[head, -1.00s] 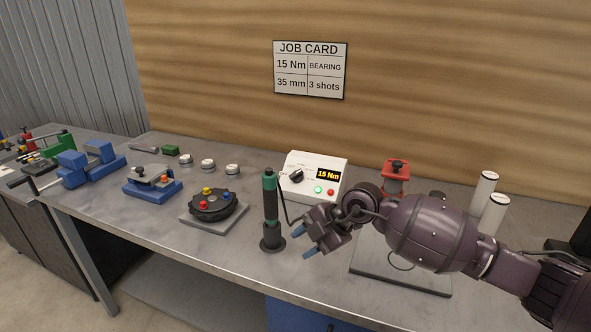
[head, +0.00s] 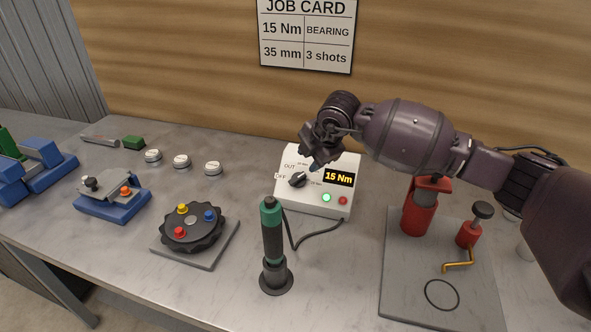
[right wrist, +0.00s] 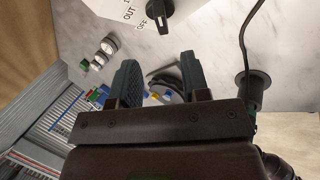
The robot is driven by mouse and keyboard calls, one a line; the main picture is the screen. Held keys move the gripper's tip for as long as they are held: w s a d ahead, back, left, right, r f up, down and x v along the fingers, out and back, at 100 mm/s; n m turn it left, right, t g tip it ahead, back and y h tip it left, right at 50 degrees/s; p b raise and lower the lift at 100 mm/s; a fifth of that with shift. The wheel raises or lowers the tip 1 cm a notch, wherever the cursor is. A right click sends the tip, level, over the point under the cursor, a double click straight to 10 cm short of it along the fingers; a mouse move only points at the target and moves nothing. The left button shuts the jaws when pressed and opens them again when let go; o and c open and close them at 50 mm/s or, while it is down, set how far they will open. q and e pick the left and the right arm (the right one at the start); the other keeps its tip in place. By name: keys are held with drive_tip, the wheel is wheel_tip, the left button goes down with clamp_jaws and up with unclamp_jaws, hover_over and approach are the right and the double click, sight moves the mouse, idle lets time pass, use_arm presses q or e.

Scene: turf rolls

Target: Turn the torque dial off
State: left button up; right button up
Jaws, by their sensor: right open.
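The torque dial (head: 298,180) is a black knob on the front of a white control box (head: 318,205). The box's display (head: 340,178) reads 15 Nm. OUT and OFF labels show beside the knob. A green light (head: 326,197) is lit next to a red button (head: 343,200). My right gripper (head: 318,163) hangs just above and to the right of the dial, apart from it. In the right wrist view the gripper (right wrist: 158,80) is open and empty, with the dial (right wrist: 160,12) at the top edge beyond the fingers. My left gripper is not in view.
A green-and-black driver (head: 272,235) stands upright in a holder before the box, its cable running to the box. A rotary fixture (head: 190,228) sits left. A grey plate (head: 400,290) with red fittings lies right. Several small round parts stand at the back left.

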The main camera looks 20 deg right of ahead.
sight(299, 177)
drive_tip(key=x, duration=1)
drive_tip(key=shift+f+p, duration=0.1)
drive_tip(key=shift+p, duration=0.3)
clamp_jaws()
